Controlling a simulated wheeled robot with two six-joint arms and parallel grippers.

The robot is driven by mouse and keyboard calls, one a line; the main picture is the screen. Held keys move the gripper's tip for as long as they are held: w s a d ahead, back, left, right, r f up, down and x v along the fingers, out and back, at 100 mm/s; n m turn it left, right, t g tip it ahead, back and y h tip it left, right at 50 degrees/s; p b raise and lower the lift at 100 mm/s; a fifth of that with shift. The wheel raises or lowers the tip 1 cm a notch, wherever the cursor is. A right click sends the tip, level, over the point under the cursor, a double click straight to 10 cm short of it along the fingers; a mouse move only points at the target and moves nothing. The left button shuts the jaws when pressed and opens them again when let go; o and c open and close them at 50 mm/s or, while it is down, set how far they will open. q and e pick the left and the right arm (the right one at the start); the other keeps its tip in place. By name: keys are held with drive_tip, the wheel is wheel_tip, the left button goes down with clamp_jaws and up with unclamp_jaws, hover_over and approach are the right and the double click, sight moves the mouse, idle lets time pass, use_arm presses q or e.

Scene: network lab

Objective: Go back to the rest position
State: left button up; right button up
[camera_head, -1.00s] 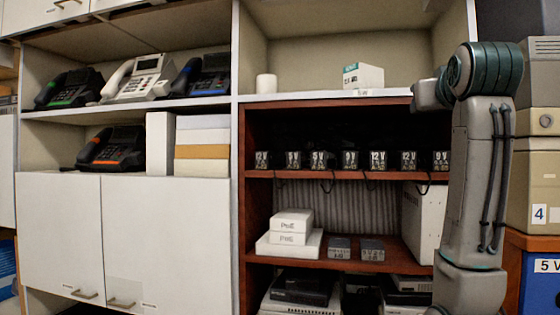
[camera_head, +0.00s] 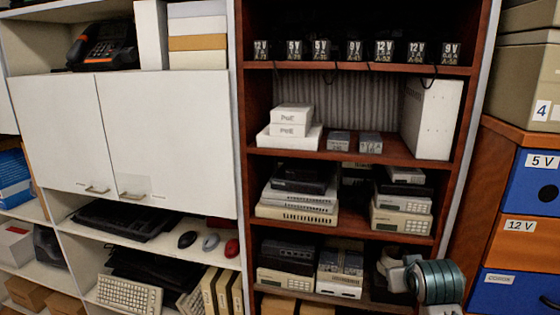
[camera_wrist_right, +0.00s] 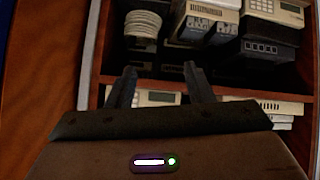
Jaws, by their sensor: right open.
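My right gripper (camera_wrist_right: 160,88) shows in the right wrist view with its two fingers apart and nothing between them. It faces the lower shelves of the brown bookcase, and its fingertips show in front of a shelf edge (camera_wrist_right: 175,86). In the head view only a part of my right arm shows, a teal and grey joint at the lower right. The right gripper itself is not visible there. My left gripper and left arm are in neither view.
The brown bookcase (camera_head: 350,157) holds power adapters, white PoE boxes (camera_head: 291,122) and stacked network devices (camera_head: 300,195). White cupboard doors (camera_head: 165,145) are shut at left. Blue and orange drawers (camera_head: 515,230) stand at the right, close to my right arm.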

drive_tip(key=s+f+g, duration=0.3)
drive_tip(key=s+f, duration=1.4)
drive_tip(key=s+a+f+n+g+y, duration=0.1)
drive_tip(key=s+f+g, duration=0.15)
drive_tip(key=s, duration=0.65)
drive_tip(key=s+a+f+g, duration=0.1)
drive_tip(key=s+f, duration=0.2)
drive_tip(key=s, duration=0.7)
wheel_tip(320, 180, down, 29)
drive_tip(key=w+d+g, duration=0.1)
drive_tip(key=d, duration=0.2)
drive_tip(key=s+f, duration=0.4)
drive_tip(key=f, duration=0.3)
drive_tip(key=s+d+f, duration=0.1)
drive_tip(key=s+f, duration=0.3)
drive_tip(key=f, duration=0.3)
drive_tip(key=shift+s+m+g, duration=0.25)
drive_tip(key=shift+m+g, duration=0.05)
drive_tip(key=shift+g, duration=0.35)
drive_tip(key=s+f, duration=0.2)
drive_tip(key=s, duration=0.1)
drive_tip(key=s+f, duration=0.2)
drive_tip(key=s, duration=0.2)
drive_tip(key=s+f, duration=0.2)
drive_tip(key=s, duration=0.1)
drive_tip(key=shift+s+d+f, duration=0.15)
drive_tip(key=shift+s+f, duration=0.05)
drive_tip(key=shift+f, duration=0.2)
drive_tip(key=shift+c, duration=0.2)
